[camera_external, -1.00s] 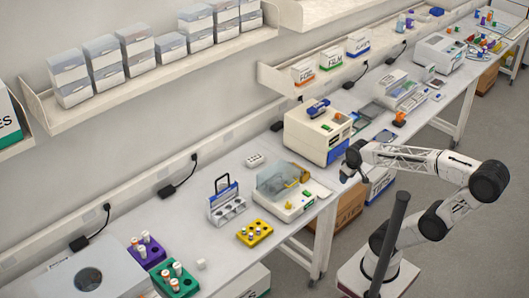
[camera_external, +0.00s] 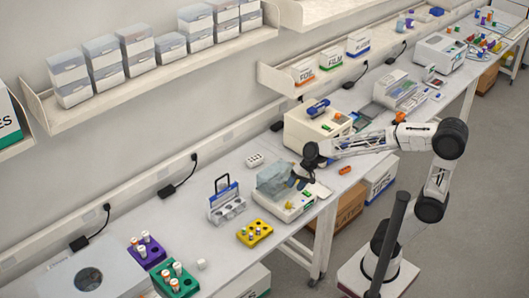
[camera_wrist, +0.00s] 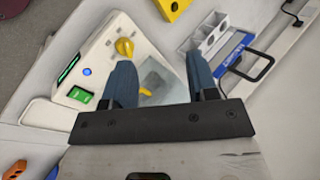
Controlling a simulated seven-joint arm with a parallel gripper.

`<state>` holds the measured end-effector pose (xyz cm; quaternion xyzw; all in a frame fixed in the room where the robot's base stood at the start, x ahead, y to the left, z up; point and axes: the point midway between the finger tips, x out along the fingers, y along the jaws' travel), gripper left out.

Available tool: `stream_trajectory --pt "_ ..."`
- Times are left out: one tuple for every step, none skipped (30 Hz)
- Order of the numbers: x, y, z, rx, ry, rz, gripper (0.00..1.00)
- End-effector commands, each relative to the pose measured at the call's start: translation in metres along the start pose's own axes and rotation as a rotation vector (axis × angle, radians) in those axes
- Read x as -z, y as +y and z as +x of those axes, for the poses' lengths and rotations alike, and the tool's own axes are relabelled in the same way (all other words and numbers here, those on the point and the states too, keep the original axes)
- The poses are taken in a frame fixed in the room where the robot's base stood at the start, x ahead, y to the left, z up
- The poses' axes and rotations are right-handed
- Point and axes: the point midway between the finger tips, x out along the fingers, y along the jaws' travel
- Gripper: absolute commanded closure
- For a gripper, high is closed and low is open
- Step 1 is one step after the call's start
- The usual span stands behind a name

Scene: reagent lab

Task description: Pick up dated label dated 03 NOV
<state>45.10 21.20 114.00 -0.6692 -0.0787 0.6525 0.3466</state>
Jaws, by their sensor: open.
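No label with a readable 03 NOV date shows in either view, so I cannot tell where it is. My gripper (camera_external: 303,172) is over the white bench device with the clear lid (camera_external: 275,180). In the wrist view my gripper (camera_wrist: 161,82) has its two blue fingers spread apart, with nothing seen held between them. Beyond and between the fingers is a pale translucent patch with a yellow piece (camera_wrist: 151,91). The white device (camera_wrist: 100,62) beside it has a yellow knob (camera_wrist: 125,47), a green switch (camera_wrist: 79,95) and a blue button.
A beige boxy machine (camera_external: 310,130) stands right of the clear-lidded device. A yellow rack (camera_external: 254,232) and a blue-and-white caddy with a raised handle (camera_external: 227,206) stand to its left. A small orange item (camera_external: 345,169) lies near the bench's front edge.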

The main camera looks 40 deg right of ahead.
Motion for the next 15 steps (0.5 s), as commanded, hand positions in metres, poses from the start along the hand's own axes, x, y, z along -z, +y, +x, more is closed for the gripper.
stream_trajectory --pt "0.001 -0.016 0.014 0.029 -0.025 0.038 0.47" --pt "0.002 -0.025 0.022 0.048 -0.039 0.064 0.47" --pt "0.002 -0.038 0.032 0.073 -0.056 0.099 0.47" --pt "0.003 -0.048 0.040 0.091 -0.069 0.128 0.47" --pt "0.003 -0.057 0.048 0.109 -0.082 0.156 0.47" --pt "0.003 -0.069 0.059 0.131 -0.100 0.192 0.47" --pt "0.003 -0.078 0.067 0.147 -0.114 0.222 0.47" --pt "0.003 -0.087 0.076 0.162 -0.128 0.250 0.47" --pt "0.002 -0.099 0.087 0.183 -0.145 0.290 0.47" --pt "0.002 -0.108 0.095 0.197 -0.158 0.319 0.47" --pt "0.001 -0.115 0.104 0.209 -0.172 0.350 0.47" --pt "0.000 -0.127 0.116 0.228 -0.190 0.390 0.47" --pt "-0.001 -0.135 0.125 0.240 -0.204 0.422 0.47" --pt "-0.002 -0.143 0.134 0.251 -0.217 0.453 0.47" --pt "-0.003 -0.153 0.146 0.266 -0.234 0.494 0.47"
